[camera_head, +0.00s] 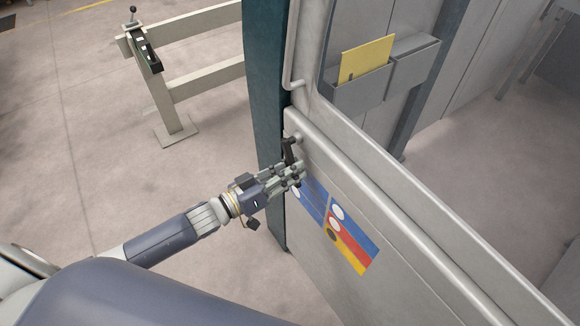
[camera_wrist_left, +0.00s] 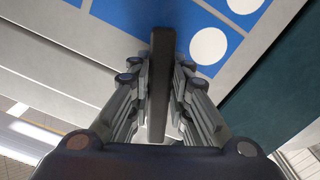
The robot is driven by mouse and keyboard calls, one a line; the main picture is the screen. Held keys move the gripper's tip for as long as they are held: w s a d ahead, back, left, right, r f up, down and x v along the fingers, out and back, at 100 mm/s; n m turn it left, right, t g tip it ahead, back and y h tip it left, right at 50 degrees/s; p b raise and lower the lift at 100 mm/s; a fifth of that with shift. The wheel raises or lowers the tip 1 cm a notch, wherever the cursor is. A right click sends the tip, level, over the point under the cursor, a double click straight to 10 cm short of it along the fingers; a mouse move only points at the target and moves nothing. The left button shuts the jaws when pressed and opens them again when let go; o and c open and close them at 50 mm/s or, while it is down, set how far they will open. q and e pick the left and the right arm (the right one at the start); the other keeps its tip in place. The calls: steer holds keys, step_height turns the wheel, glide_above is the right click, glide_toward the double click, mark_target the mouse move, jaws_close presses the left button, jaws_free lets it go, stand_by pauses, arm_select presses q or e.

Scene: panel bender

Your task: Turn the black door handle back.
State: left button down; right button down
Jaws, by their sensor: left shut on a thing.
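The black door handle (camera_head: 289,149) is on the grey door (camera_head: 330,180), near the door's left edge, above the coloured sign panels. In the left wrist view the handle (camera_wrist_left: 160,85) is a dark bar running between the two fingers. My left gripper (camera_head: 298,171) is at the handle and shut on it, with fingers on both sides of the bar. The gripper covers the lower part of the handle in the head view. My right gripper is not in view.
Blue, red and yellow sign panels (camera_head: 349,243) are on the door below the handle. A grey pocket (camera_head: 358,90) holding a yellow folder (camera_head: 366,60) is behind the door's window. A beige rail (camera_head: 200,80) with a black control box (camera_head: 146,50) stands at the upper left.

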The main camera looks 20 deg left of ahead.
arm_select(q)
steer(key=n+p, duration=0.1)
steer(key=s+d+r+n+p, duration=0.1)
steer(key=n+p, duration=0.1)
steer(key=shift+d+r, duration=0.2)
steer(key=shift+r, duration=0.1)
steer(key=shift+s+d+r+n+p, duration=0.3)
steer(key=shift+r+n+p, duration=0.55)
steer(key=shift+n, duration=0.8)
steer(key=shift+s+d+r+n+p, duration=0.3)
steer(key=shift+r+n+p, duration=0.55)
steer(key=shift+n, duration=0.85)
steer(key=shift+s+d+r+n+p, duration=0.2)
steer(key=shift+d+r+n+p, duration=0.2)
steer(key=shift+r+n+p, duration=0.85)
steer(key=shift+f+n+b, duration=0.3)
steer(key=shift+n+b, duration=0.15)
steer(key=shift+n, duration=0.05)
steer(key=c, duration=1.5)
jaws_free()
